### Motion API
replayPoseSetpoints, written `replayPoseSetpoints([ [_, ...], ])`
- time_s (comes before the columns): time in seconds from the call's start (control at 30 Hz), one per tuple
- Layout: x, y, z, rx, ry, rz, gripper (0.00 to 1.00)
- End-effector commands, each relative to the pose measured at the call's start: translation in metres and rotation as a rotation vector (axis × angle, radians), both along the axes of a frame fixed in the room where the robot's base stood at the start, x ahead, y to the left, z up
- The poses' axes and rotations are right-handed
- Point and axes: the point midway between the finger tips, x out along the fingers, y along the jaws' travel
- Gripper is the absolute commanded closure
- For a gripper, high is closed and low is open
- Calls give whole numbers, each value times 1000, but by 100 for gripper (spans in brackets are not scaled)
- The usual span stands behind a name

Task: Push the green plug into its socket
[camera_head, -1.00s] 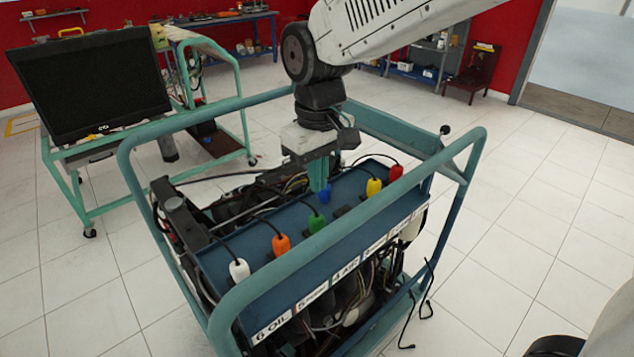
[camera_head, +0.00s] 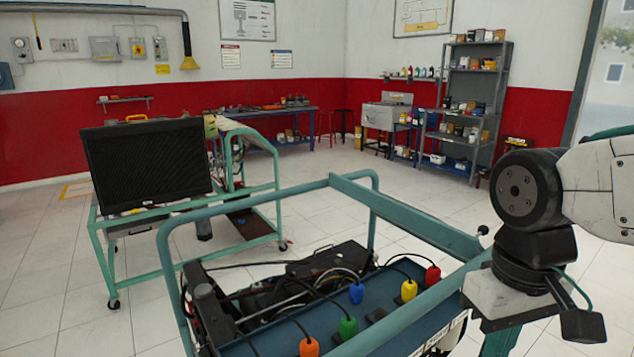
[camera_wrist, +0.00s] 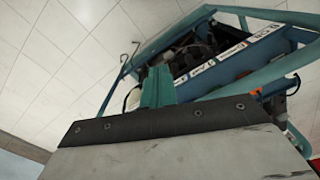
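The green plug (camera_head: 348,327) stands on the blue sloping panel (camera_head: 262,338) of the engine trainer, with a black cable from its top. It is between the orange plug (camera_head: 309,346) and the blue plug (camera_head: 356,292). I cannot tell how deep it sits, and its socket is not clearly visible. My gripper (camera_head: 496,344) hangs right of the panel, outside the trainer's frame, well apart from the green plug. Its teal fingers also show in the wrist view (camera_wrist: 157,87); nothing is visibly held, and any gap between them is unclear.
Yellow (camera_head: 409,290) and red (camera_head: 433,275) plugs stand farther along the panel. The teal tube frame (camera_head: 415,305) rises around the trainer, with a rail between my gripper and the panel. A monitor cart (camera_head: 150,240) stands behind left. Tiled floor (camera_head: 330,215) behind is clear.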

Motion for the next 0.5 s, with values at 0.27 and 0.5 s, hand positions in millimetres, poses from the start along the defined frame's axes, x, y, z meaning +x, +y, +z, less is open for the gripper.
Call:
replayPoseSetpoints([
  [0.27, -40, -37, 8, 12, -115, -168, 100],
  [0.5, -40, -42, 12, 12, -137, -197, 100],
])
